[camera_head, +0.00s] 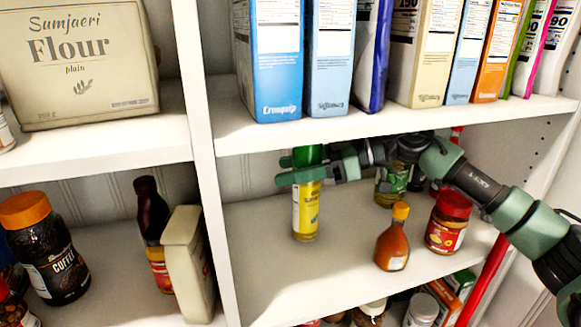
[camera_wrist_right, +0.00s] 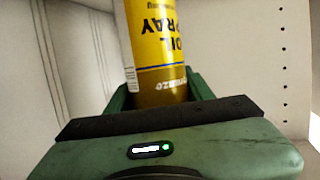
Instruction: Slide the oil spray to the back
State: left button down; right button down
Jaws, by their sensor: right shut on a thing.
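The oil spray (camera_head: 306,212) is a yellow can with a green top. It stands upright on the middle shelf (camera_head: 262,272) of the right-hand unit, left of the other bottles and jars. My right gripper (camera_head: 300,170), green, reaches in from the right and is shut around the upper part of the can. In the right wrist view the can (camera_wrist_right: 158,55) appears upside down between the green fingers, with its "OIL SPRAY" label showing. I cannot tell whether its base touches the shelf. My left gripper is not in view.
An orange sauce bottle (camera_head: 392,240), a red-lidded jar (camera_head: 448,222) and a green-labelled jar (camera_head: 384,187) stand to the right, below my arm. A white divider (camera_head: 208,170) is at the left. Boxes (camera_head: 268,60) line the shelf above. The shelf in front of the can is clear.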

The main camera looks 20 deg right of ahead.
jog(key=shift+w+a, duration=0.25)
jog(key=shift+w, duration=0.45)
jog(key=c, duration=0.9)
grip_release()
jog(key=shift+s+d, duration=0.1)
jog(key=shift+s, duration=0.05)
jog(key=o, duration=0.4)
jog(key=shift+s+d, duration=0.1)
jog(key=shift+s, duration=0.05)
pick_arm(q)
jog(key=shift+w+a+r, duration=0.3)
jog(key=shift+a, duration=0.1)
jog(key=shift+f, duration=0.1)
